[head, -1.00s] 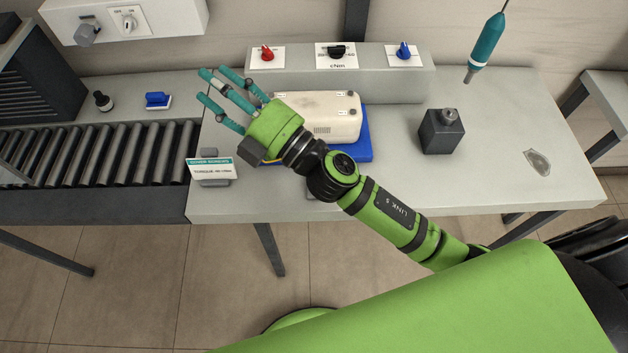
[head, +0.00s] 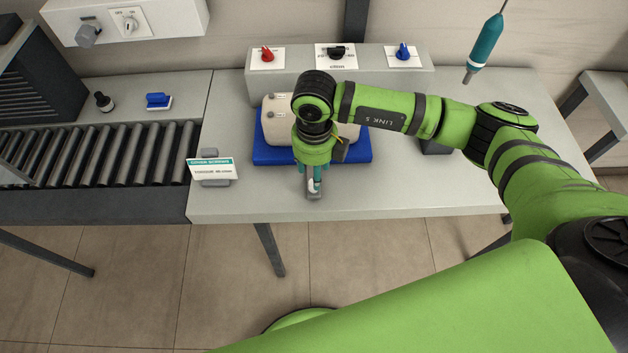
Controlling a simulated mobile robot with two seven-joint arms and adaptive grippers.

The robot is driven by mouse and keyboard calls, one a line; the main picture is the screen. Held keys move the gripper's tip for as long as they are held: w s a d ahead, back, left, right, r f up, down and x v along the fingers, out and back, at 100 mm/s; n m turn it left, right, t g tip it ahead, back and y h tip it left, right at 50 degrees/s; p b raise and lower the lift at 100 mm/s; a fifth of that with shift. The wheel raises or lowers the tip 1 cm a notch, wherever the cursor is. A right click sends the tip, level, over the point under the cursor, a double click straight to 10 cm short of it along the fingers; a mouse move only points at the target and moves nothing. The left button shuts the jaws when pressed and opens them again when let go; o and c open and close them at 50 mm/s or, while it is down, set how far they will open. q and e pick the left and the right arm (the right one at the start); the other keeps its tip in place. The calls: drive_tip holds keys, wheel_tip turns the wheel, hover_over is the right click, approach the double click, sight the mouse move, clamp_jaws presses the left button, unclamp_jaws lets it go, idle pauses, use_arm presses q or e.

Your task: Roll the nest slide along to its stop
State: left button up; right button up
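The nest slide is a blue plate (head: 362,150) on the grey bench, with a cream monitor housing (head: 283,120) lying on it. My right arm comes in from the right and crosses above the housing, hiding much of it. My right gripper (head: 314,186) points down in front of the plate's front edge. Its teal fingers are at a small grey piece (head: 315,196) near the bench's front edge. I cannot tell whether they grip it. The slide's stop cannot be made out. My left gripper is not in view.
A roller conveyor (head: 100,155) runs up to the bench's left side, with a small sign (head: 212,170) at the corner. Red, black and blue knobs (head: 403,50) sit on the back ledge. A teal driver (head: 486,48) hangs at the right.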

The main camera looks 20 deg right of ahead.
wheel_tip(320, 180, down, 6)
drive_tip(key=shift+s+p, duration=0.1)
drive_tip(key=shift+p, duration=0.6)
clamp_jaws()
